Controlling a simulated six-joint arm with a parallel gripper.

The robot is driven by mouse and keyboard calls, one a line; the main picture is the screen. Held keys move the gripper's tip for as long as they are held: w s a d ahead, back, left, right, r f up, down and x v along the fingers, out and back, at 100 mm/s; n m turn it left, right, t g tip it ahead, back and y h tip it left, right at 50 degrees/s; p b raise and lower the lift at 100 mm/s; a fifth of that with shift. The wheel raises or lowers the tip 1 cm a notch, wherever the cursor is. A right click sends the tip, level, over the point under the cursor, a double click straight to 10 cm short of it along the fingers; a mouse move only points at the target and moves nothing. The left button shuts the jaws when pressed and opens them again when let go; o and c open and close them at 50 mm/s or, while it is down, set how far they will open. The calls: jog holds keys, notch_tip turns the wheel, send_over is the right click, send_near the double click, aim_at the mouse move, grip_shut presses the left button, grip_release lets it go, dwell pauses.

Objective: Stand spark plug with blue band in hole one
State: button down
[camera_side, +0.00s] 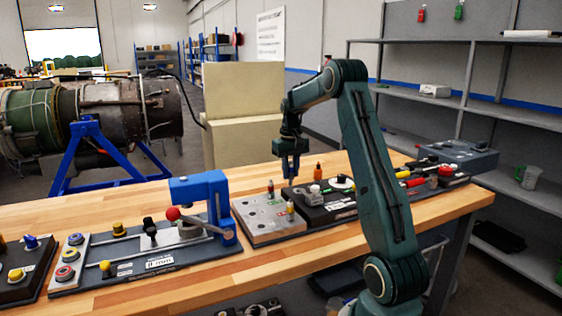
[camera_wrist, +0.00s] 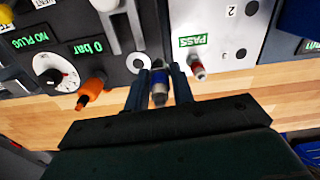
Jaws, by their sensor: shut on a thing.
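My gripper (camera_wrist: 160,88) is shut on a spark plug with a blue band (camera_wrist: 159,92), held upright between the two fingers in the wrist view. In the side view my gripper (camera_side: 291,175) hangs above the back edge of the light grey hole plate (camera_side: 265,234); the held plug is too small to make out there. The plate also shows in the wrist view (camera_wrist: 222,45), with a "2" and a green PASS label. A plug with a red band (camera_wrist: 197,68) stands in the plate. A yellow-banded plug (camera_side: 291,207) stands nearer the front. I cannot make out which hole is one.
A black tester (camera_wrist: 116,74) with a "0 bar" display, a white-ringed socket (camera_wrist: 139,64) and an orange-topped part (camera_wrist: 92,86) adjoins the plate. A blue press (camera_side: 205,192) with a red-knobbed lever stands left of it. Bare wooden bench (camera_side: 150,200) lies behind.

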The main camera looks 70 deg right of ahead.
jog(key=n, duration=0.2)
send_near(262, 218)
jog(key=s+d+r, duration=0.1)
jog(key=d+r, duration=0.1)
jog(key=d, duration=0.2)
jog(key=a+n, duration=0.1)
jog(key=a, duration=0.7)
jog(key=shift+s+f+n, duration=0.15)
jog(key=shift+s+n, duration=0.15)
jog(key=shift+n, duration=0.1)
jog(key=shift+f, duration=0.2)
jog(key=shift+f, duration=2.2)
jog(key=shift+f, duration=1.25)
jog(key=shift+s+a+f, duration=0.1)
jog(key=shift+f, duration=0.7)
